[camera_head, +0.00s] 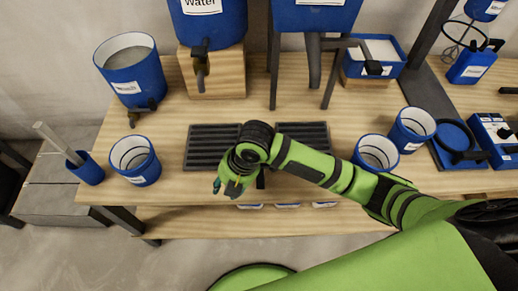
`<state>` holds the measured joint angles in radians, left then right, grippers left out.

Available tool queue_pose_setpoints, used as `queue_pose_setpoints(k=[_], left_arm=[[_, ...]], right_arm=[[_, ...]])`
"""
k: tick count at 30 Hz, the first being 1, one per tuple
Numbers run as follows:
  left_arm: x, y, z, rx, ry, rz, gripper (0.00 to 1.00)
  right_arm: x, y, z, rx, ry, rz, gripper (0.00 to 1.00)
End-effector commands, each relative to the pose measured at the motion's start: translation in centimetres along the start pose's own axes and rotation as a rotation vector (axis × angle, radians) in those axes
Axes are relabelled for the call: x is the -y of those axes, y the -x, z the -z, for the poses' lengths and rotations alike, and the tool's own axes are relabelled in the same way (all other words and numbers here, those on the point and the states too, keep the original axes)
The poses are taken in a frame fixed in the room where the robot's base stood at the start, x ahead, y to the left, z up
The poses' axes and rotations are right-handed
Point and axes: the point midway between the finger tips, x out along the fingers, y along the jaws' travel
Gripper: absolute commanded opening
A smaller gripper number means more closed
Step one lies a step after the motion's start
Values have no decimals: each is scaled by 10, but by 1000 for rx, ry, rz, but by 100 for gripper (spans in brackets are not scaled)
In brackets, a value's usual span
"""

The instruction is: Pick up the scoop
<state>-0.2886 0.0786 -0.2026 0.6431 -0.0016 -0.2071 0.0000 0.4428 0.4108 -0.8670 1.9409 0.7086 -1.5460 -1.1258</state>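I cannot pick out the scoop for certain. A blue box of white material (378,48) stands at the back of the table, and a small black part at its front may be a scoop handle or part of the box. My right arm reaches in from the right across the front of the table. My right gripper (229,187) points down near the front edge, in front of the left dark grate (205,150). Its fingers are small and partly hidden, so I cannot tell if they are open. No object shows clearly in it. My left gripper is out of view.
Blue measuring cups (136,160) stand along the front edge, some near my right arm. A blue holder with a grey stick (86,168) is at the far left. A blue bucket (130,72) and a water tank (208,22) on a wooden block (222,75) stand behind.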

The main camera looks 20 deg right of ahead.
Motion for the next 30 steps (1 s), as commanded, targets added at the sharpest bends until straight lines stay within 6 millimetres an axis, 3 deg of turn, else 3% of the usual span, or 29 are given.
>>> queue_pose_setpoints(k=[3, 6, 12, 15, 23, 30], left_arm=[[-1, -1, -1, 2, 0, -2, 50], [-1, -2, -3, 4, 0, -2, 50], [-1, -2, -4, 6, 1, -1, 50], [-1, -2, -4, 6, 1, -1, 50], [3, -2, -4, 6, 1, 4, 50], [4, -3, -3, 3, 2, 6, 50]], right_arm=[[-10, 14, -33, 62, 307, 104, 39], [-13, 26, -58, 89, 487, 190, 39], [-15, 49, -95, 107, 678, 302, 39], [-15, 54, -103, 107, 717, 327, 39], [-6, 32, -110, 104, 729, 336, 39], [5, -2, -117, 104, 729, 335, 39]])
